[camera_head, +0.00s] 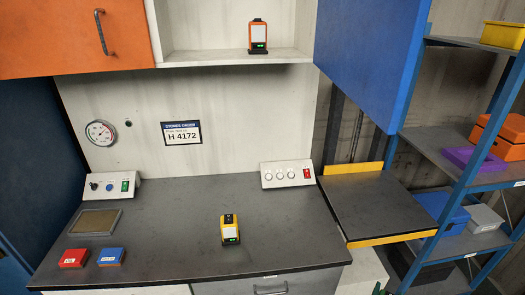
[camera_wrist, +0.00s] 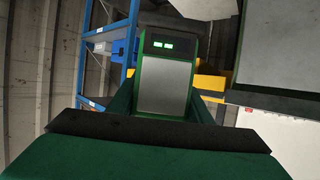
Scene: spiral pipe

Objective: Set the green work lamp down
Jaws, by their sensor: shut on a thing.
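The green work lamp (camera_wrist: 165,85) fills the middle of the wrist view. It has a grey front panel and a small lit green display near the top of the picture. My gripper (camera_wrist: 160,112) is shut on it. Dark green and black parts cover the lower part of the wrist view and hide the lamp's lower end. No surface shows touching the lamp.
A yellow lamp (camera_head: 229,229) stands on the dark workbench (camera_head: 170,230); an orange lamp (camera_head: 258,36) stands on the upper shelf. Red (camera_head: 74,258) and blue (camera_head: 111,257) boxes sit front left. The yellow-edged side platform (camera_head: 375,205) is bare. A blue rack (camera_head: 460,160) stands right.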

